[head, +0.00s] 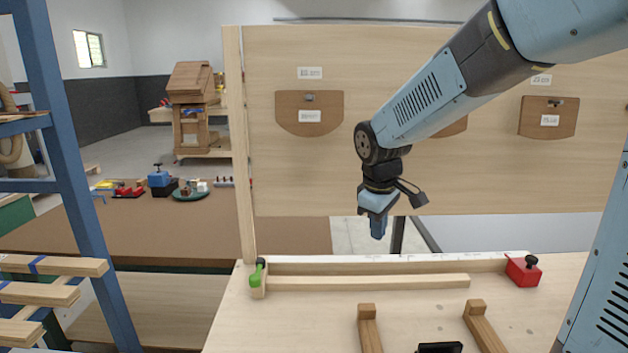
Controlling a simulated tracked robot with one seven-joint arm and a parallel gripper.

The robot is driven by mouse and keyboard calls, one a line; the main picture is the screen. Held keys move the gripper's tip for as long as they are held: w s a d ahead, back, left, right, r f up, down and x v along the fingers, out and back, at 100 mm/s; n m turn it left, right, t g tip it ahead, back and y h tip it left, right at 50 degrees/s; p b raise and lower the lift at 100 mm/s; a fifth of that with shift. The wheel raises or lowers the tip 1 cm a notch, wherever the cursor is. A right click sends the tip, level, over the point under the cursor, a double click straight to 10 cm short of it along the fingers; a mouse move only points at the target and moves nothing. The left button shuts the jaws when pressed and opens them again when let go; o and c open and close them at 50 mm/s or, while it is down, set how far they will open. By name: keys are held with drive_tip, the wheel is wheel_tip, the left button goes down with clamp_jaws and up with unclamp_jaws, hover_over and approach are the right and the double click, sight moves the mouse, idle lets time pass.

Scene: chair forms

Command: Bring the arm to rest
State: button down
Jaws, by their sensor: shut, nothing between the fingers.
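My arm reaches in from the upper right in the head view, with its light blue and black links bent at a dark wrist joint. My gripper (378,228) hangs below that joint, pointing down, shut and empty. It is above the wooden workbench (290,325), in front of the upright wooden panel, and apart from the bench top.
On the bench lie a long wooden strip (370,282), a green clamp (256,275), a red block (523,271) and two short wooden pieces (369,330). The panel (440,185) stands behind. A blue rack (75,180) with wooden slats is at left.

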drive_tip(key=s+d+r+m+t, duration=0.1)
drive_tip(key=s+d+r+m, duration=0.1)
drive_tip(key=s, duration=0.4)
drive_tip(key=s+d+r+m+t, duration=0.1)
drive_tip(key=s+d+r+m, duration=0.2)
drive_tip(key=s, duration=0.3)
drive_tip(key=s+d+r+m+t+y, duration=0.1)
drive_tip(key=s+d+r+m, duration=0.2)
drive_tip(key=s+d+m, duration=0.1)
drive_tip(key=s+m, duration=0.1)
drive_tip(key=s, duration=0.1)
drive_tip(key=shift+s+d, duration=0.3)
